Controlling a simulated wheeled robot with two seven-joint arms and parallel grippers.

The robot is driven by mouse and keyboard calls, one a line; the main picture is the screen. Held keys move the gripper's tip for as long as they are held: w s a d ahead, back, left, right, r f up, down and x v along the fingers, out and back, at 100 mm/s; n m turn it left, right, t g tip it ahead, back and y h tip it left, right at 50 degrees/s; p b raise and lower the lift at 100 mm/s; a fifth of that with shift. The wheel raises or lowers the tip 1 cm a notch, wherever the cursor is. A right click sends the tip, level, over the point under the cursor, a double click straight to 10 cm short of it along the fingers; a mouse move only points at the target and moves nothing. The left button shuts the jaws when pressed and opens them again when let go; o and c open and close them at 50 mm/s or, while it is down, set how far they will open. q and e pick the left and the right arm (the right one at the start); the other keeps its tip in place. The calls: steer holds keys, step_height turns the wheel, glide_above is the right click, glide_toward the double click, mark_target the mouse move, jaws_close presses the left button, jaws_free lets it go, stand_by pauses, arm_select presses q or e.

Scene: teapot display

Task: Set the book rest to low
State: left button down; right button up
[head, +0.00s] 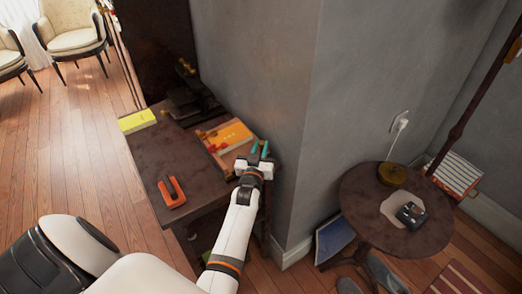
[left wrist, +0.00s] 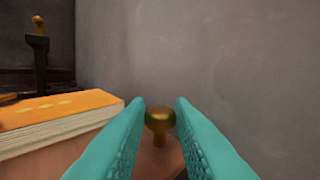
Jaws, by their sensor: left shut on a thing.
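My left gripper (head: 259,149) has teal fingers and is at the right edge of the dark table, beside the wall corner. In the left wrist view its fingers (left wrist: 160,122) stand on either side of a round brass knob (left wrist: 160,119) on a short stem, and it is shut on that knob. A thick book with an orange cover (head: 228,137) lies just left of the gripper; it also shows in the left wrist view (left wrist: 60,112). I cannot clearly make out the book rest or tell its setting. My right gripper is out of view.
The dark table (head: 150,165) also holds a red-orange U-shaped thing (head: 171,192), a yellow block (head: 137,121) and dark metalwork with brass (head: 190,98). The grey wall (head: 290,120) is close at the gripper's right. A round table (head: 365,205) stands at right.

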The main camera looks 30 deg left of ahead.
arm_select(q)
steer(key=shift+s+a+r+n+t+y+b, duration=0.15)
steer(key=shift+s+r+n+t+y+b, duration=0.25)
steer(key=shift+r+n, duration=0.3)
steer(key=shift+s+a+r+n+t+y+b, duration=0.25)
steer(key=shift+r+n+t, duration=0.25)
steer(key=shift+r, duration=0.4)
steer(key=shift+s+a+r+n+t+y+b, duration=0.2)
steer(key=shift+s+r+n+t+y+b, duration=0.1)
steer(key=shift+s+r+n+y, duration=0.35)
steer(key=shift+s+a+r+n+t+y+b, duration=0.2)
steer(key=shift+s+r+n+y+b, duration=0.15)
steer(key=shift+r+n, duration=0.45)
steer(key=shift+s, duration=0.1)
steer(key=c, duration=1.4)
jaws_free()
steer(key=shift+o, duration=0.7)
steer(key=shift+f, duration=0.1)
steer(key=shift+d+f, duration=0.1)
